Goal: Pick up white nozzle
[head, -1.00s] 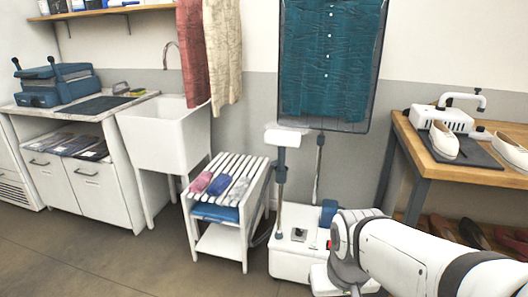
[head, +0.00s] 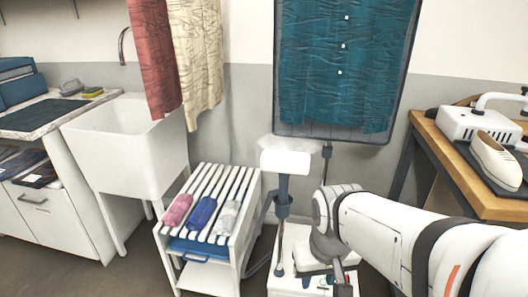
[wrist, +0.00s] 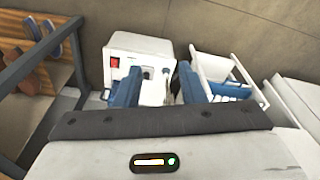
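The white nozzle (head: 288,158) sits upright at the top of a dark blue and grey pole, in front of the hanging teal shirt. The pole rises from a white steamer base (wrist: 137,52) with a red switch. My gripper (wrist: 158,88) shows two blue fingers, apart and over the base in the wrist view. A white part shows between them; I cannot tell whether it is the nozzle or part of the base. In the head view my arm stands to the right of the pole, and its fingers are not clear.
A slatted white rack (head: 238,190) with pink, blue and grey rolled cloths stands left of the pole. A white sink (head: 122,145) is further left. A wooden bench (head: 470,185) with a shoe is on the right. Red and cream cloths hang above the sink.

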